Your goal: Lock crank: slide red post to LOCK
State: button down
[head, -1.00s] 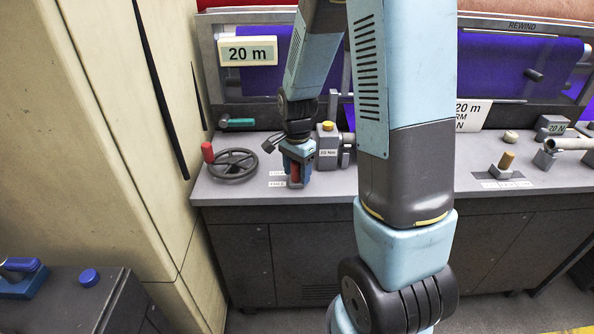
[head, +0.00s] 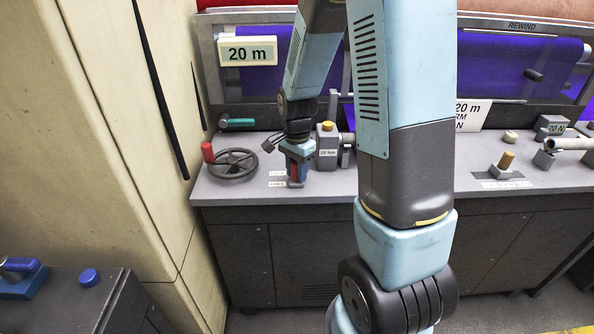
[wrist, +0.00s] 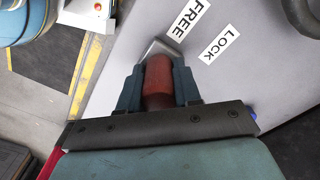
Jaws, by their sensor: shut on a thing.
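The red post (wrist: 158,78) stands upright on the bench between the two fingers of my gripper (wrist: 158,88), which is shut on it. A grey metal piece (wrist: 160,47) shows just beyond the post, close to the FREE label (wrist: 189,18). The LOCK label (wrist: 221,43) lies beside FREE, farther from the post in the wrist view. In the head view my gripper (head: 297,172) is low at the bench's front edge, just right of the two small labels (head: 277,178). It hides most of the post and its base there.
A black handwheel (head: 233,163) with a red knob (head: 207,151) is left of my gripper. A grey block with a yellow cap (head: 328,128) is close on its right. Rollers with purple felt (head: 492,67) stand behind. My arm hides the bench's middle.

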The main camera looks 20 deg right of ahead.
jog(key=w, duration=0.1)
jog(key=w+d, duration=0.1)
jog(key=w, duration=0.2)
jog(key=shift+w+d, duration=0.3)
jog(key=shift+d, duration=0.05)
jog(key=shift+w+d+r, duration=0.1)
jog(key=shift+w, duration=0.1)
jog(key=c, duration=0.8)
grip_release()
jog(key=shift+w, duration=0.1)
notch_tip(320, 180, up, 14)
jog(key=shift+f, duration=0.2)
